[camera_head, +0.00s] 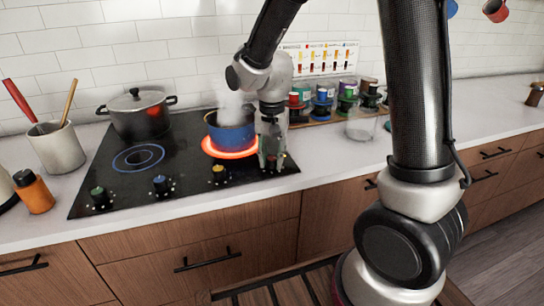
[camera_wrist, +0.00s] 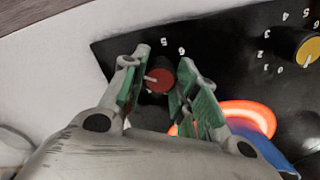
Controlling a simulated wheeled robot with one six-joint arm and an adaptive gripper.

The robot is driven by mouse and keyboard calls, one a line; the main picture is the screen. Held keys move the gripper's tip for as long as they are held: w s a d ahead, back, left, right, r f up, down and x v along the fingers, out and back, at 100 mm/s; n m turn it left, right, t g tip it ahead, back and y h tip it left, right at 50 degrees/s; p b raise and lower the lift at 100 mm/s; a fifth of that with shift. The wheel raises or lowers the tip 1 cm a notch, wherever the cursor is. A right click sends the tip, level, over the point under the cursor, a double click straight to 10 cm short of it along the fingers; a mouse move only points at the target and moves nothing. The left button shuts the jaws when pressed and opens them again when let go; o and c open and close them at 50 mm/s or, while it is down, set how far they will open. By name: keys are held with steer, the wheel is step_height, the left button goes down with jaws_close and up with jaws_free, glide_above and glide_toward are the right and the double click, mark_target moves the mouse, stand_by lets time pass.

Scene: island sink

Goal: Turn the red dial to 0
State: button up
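The red dial (camera_wrist: 161,77) shows in the wrist view between my gripper's two fingers. Its white pointer mark faces left in that view, and the printed numbers 5 and 6 show just above it; its other numbers are hidden by the fingers. My gripper (camera_wrist: 164,62) is open around the dial, with one green-padded finger close on each side; I cannot tell if either touches. In the head view my gripper (camera_head: 271,160) points down at the front right corner of the black stove (camera_head: 190,150) and mostly hides the dial.
A blue pot (camera_head: 231,135) steams on a glowing red burner (camera_head: 229,152) close beside my gripper. Yellow (camera_head: 218,173), blue (camera_head: 160,184) and green (camera_head: 98,195) dials line the stove's front edge. A dark lidded pot (camera_head: 138,113) stands at the back left. Jars (camera_head: 323,105) stand right.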

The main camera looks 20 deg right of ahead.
steer(key=shift+n, duration=0.4)
steer(key=n, duration=0.4)
steer(key=shift+n, duration=0.3)
steer(key=n, duration=0.6)
steer(key=shift+n, duration=0.3)
steer(key=n, duration=1.1)
steer(key=shift+n, duration=0.4)
steer(key=o, duration=1)
